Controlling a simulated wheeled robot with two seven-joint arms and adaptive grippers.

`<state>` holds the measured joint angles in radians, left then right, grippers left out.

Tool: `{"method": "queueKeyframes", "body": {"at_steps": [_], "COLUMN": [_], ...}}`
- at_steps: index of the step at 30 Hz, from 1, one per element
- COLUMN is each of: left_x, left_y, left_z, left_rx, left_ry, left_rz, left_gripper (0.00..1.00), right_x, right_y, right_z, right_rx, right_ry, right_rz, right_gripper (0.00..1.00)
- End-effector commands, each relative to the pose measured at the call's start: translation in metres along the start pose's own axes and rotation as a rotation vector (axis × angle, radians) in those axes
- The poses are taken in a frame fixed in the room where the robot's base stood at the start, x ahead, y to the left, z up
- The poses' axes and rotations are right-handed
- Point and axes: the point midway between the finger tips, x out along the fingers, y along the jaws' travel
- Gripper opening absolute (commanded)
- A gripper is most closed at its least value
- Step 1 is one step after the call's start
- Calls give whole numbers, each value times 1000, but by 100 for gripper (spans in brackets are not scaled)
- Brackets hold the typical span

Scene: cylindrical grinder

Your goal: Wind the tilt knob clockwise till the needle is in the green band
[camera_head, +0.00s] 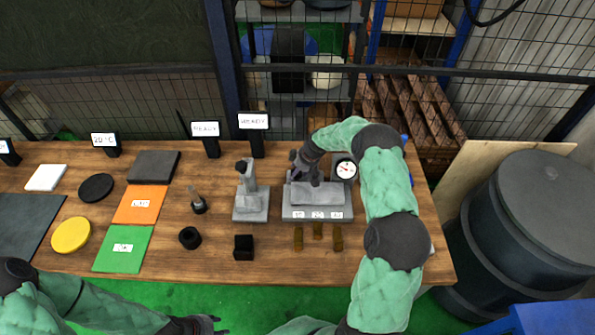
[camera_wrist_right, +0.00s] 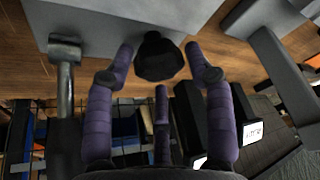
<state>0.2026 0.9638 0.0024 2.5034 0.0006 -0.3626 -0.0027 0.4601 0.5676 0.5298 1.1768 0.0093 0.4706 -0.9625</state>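The grey grinder unit (camera_head: 318,212) stands right of the table's middle, with several white labels on its front. A round white dial (camera_head: 346,170) with a red needle sits at its back right corner; the needle's place against any green band is too small to tell. The black tilt knob (camera_wrist_right: 160,58) shows in the right wrist view. My right gripper (camera_head: 304,168) is over the unit's back left. Its purple fingers (camera_wrist_right: 158,52) are spread on both sides of the knob, with small gaps; contact is unclear. My left gripper (camera_head: 208,325) is low, off the table's front edge, its fingers unclear.
A grey stand (camera_head: 251,204) is left of the unit. Several brass-coloured pieces (camera_head: 318,231) lie in front of it. Black sign posts (camera_head: 257,144) stand along the back edge. Orange (camera_head: 140,206) and green (camera_head: 123,249) mats lie left. The front right tabletop is mostly clear.

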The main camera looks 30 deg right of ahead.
Motion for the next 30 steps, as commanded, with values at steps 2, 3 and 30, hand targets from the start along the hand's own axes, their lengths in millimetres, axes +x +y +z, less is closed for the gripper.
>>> {"method": "queueKeyframes", "body": {"at_steps": [2, 3, 30], "left_x": [0, 0, -10], "left_y": [0, 0, 3], "left_z": [0, 0, 0], "left_rx": [0, 0, 0], "left_ry": [0, 0, 0], "left_rz": [0, 0, 0], "left_gripper": [40, 40, 40], "right_x": [0, 0, 0], "right_y": [-1, -1, -4], "right_z": [0, 0, -4], "right_rx": [1, 1, 274], "right_ry": [0, 0, 2], "right_rz": [-2, -2, 113], "right_gripper": [20, 16, 15]}}
